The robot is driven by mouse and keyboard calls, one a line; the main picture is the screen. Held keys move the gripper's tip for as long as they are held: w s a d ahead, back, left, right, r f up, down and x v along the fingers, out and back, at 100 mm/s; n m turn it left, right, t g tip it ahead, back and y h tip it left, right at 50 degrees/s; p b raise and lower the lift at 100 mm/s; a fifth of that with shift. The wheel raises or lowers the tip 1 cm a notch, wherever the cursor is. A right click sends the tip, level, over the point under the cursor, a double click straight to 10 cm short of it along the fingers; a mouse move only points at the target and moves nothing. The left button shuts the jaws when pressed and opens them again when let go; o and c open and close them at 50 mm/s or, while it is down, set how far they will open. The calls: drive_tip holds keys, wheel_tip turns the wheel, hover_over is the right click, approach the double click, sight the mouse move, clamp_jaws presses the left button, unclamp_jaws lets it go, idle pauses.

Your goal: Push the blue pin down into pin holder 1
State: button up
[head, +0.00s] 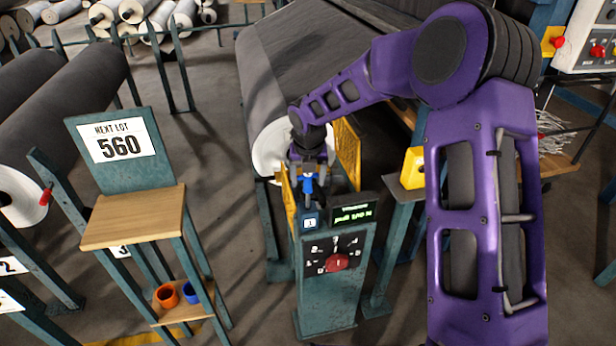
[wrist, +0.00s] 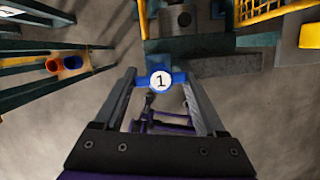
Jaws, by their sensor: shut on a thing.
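The blue pin (head: 308,184) is between the fingers of my gripper (head: 309,172), above the front end of the teal control post. In the wrist view the pin (wrist: 160,87) shows a round white face marked 1, and both fingertips close on its sides. A small plate marked 1 (head: 310,222) sits on the post just below the gripper. A dark grey cylinder with a round top (wrist: 180,16) stands ahead in the wrist view and may be the holder. I cannot tell whether the pin's lower end is in a holder.
Yellow guard panels (head: 347,150) stand close beside my gripper. The post (head: 330,290) carries a red knob (head: 337,262) and a green-lit display (head: 353,214). At left, a stand holds an orange cup (head: 167,296) and a blue cup (head: 191,292). A large grey roll (head: 300,60) lies behind.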

sight(308, 192)
drive_tip(key=shift+f+b, duration=1.5)
drive_tip(key=shift+f, duration=1.7)
drive_tip(key=o, duration=1.4)
drive_tip(key=shift+c, duration=0.2)
drive_tip(key=p+v, duration=0.3)
drive_tip(key=v, duration=1.4)
drive_tip(key=shift+s+r, duration=0.15)
drive_tip(key=shift+r, duration=0.05)
